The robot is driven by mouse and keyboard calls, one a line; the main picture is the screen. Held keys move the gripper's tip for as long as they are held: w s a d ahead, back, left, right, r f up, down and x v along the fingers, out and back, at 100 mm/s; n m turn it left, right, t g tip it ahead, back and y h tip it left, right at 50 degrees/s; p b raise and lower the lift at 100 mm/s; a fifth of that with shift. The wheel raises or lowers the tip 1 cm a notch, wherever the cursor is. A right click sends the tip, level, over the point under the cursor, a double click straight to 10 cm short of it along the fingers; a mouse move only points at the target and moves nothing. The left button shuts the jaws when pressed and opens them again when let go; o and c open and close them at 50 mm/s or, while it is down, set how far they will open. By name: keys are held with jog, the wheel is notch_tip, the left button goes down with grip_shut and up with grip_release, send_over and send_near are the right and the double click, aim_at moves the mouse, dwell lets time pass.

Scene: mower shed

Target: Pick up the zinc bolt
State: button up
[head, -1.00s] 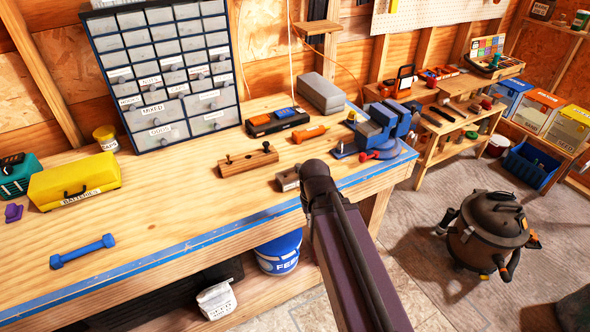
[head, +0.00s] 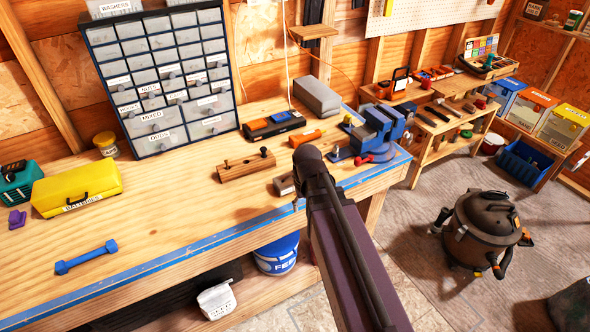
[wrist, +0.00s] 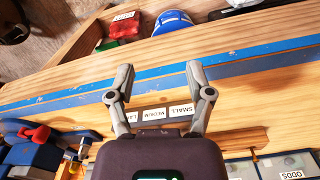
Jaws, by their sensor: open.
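I cannot pick out the zinc bolt for certain in either view. In the head view a wooden block (head: 246,167) on the workbench holds two dark upright pieces that look like bolts or pegs; their material is unclear. A smaller block (head: 284,184) lies to its right, partly hidden by my arm. In the wrist view my gripper (wrist: 159,69) is open and empty, its two fingers apart above the bench's blue front edge. White size labels (wrist: 166,113) reading small and medium show between the finger bases. The gripper's fingers are hidden in the head view.
The workbench (head: 150,210) carries a yellow case (head: 76,189), a blue dumbbell-shaped piece (head: 86,257), a drawer cabinet (head: 160,80), an orange tool (head: 305,137) and a blue vise (head: 382,130). A dark shop vacuum (head: 483,228) stands on the floor at right.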

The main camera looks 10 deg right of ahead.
jog(key=w+r+n+p, duration=0.2)
jog(key=w+r+p, duration=1.1)
jog(key=w+r, duration=0.1)
jog(key=shift+w+d+r+n, duration=0.2)
jog(key=shift+w+r+n, duration=0.1)
jog(key=shift+w, duration=0.45)
jog(key=shift+f, duration=0.15)
notch_tip(320, 180, down, 8)
jog(key=b, duration=0.8)
jog(key=shift+f, duration=0.25)
jog(key=f+b, duration=0.3)
jog(key=shift+s+a+b, duration=0.2)
jog(key=shift+s+b, duration=0.1)
jog(key=shift+s, duration=0.1)
jog(key=shift+f+b, duration=1.05)
jog(key=shift+f, duration=0.05)
grip_shut()
